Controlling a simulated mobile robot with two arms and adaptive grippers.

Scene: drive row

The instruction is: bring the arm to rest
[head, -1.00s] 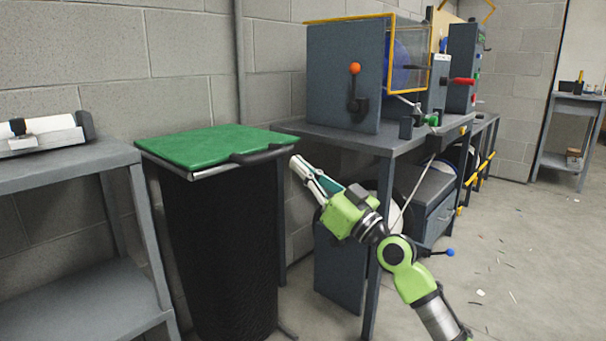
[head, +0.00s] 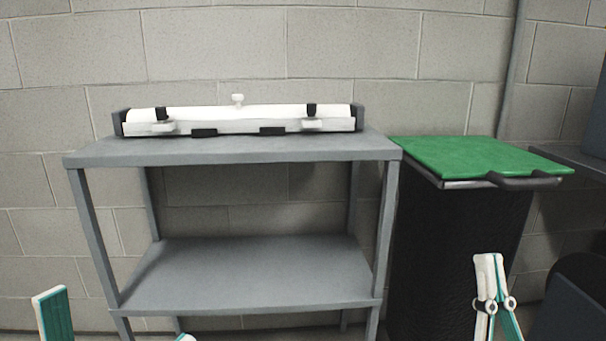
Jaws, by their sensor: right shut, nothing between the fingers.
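My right gripper (head: 489,262) shows at the lower right of the head view, pointing up, with its white and teal fingers together and nothing between them. It stands in front of the black bin, below its green lid. My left gripper (head: 118,324) shows only as two fingertips at the bottom left edge, set wide apart with nothing seen between them. The rest of both arms is out of frame.
A grey two-shelf table (head: 240,150) stands against the block wall, bearing a long white device (head: 240,116). Its lower shelf (head: 245,275) is empty. Right of it is a black bin (head: 440,250) with a green lid (head: 480,157). Dark equipment stands at the right edge.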

